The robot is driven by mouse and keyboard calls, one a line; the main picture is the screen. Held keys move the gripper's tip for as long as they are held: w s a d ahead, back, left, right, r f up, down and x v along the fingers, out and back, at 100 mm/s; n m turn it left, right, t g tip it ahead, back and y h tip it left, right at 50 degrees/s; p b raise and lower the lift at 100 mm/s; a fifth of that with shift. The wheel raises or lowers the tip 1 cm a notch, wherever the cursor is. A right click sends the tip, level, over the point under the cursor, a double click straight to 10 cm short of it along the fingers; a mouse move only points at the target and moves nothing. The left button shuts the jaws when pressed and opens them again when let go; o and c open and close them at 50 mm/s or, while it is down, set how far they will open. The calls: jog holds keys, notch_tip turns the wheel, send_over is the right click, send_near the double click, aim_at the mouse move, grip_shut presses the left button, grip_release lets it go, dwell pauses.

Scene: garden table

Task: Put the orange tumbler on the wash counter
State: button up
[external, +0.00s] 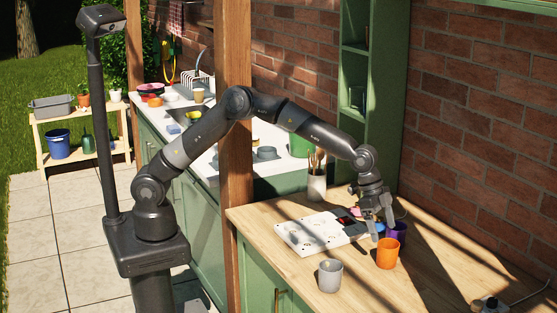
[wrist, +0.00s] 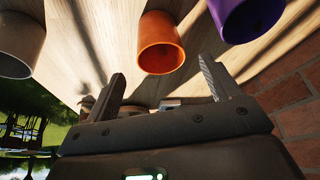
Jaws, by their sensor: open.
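The orange tumbler (external: 387,254) stands upright on the wooden counter (external: 445,262), near its right part. In the wrist view the orange tumbler (wrist: 160,45) shows ahead of my gripper, between the lines of the two fingers. My gripper (external: 382,226) hangs just behind and above it, with a visible gap. In the wrist view my gripper (wrist: 165,85) is open with nothing between its fingers. The white wash counter (external: 215,150) with the sink lies farther back, beyond the wooden post.
A grey cup (external: 330,275) stands left of the tumbler, and a purple cup (external: 399,233) stands close behind it. A white panel with holes (external: 312,233) lies on the wooden counter. A utensil holder (external: 316,184) stands behind. The wooden post (external: 235,165) rises between the counters.

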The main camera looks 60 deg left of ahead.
jog(key=shift+o, duration=0.5)
jog(key=shift+v, duration=1.4)
jog(key=shift+r, duration=0.15)
